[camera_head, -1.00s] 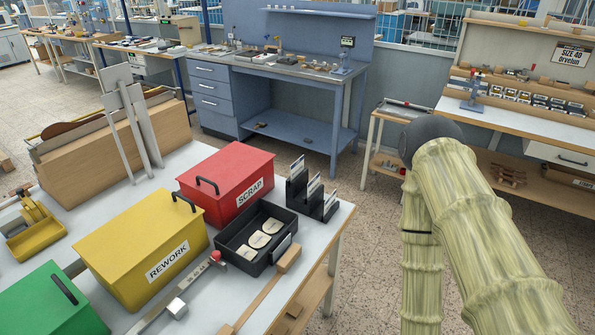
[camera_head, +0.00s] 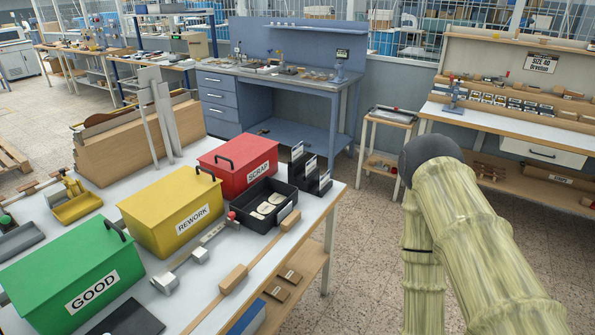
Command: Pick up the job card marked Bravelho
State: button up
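A black stepped rack (camera_head: 318,180) at the far right end of the near white table holds several upright cards with white labels (camera_head: 309,163). Their print is too small to read, so I cannot tell whether one is marked Bravelho. My arm shows at the right of the view, in a pale covering with a dark joint, beyond the table's right edge. My gripper is not in view.
The white table (camera_head: 60,256) bears a green GOOD box (camera_head: 70,265), a yellow REWORK box (camera_head: 165,215), a red SCRAP box (camera_head: 235,170) and a black tray (camera_head: 258,222) with pale pieces. A blue workbench (camera_head: 290,78) stands behind. Floor is open right of the table.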

aim_at(296, 151)
jog(key=u, duration=0.65)
jog(key=k, duration=0.15)
jog(key=z, duration=1.35)
jog(key=i, duration=0.75)
jog(key=u, duration=0.6)
jog(key=i, duration=0.65)
jog(key=u, duration=0.8)
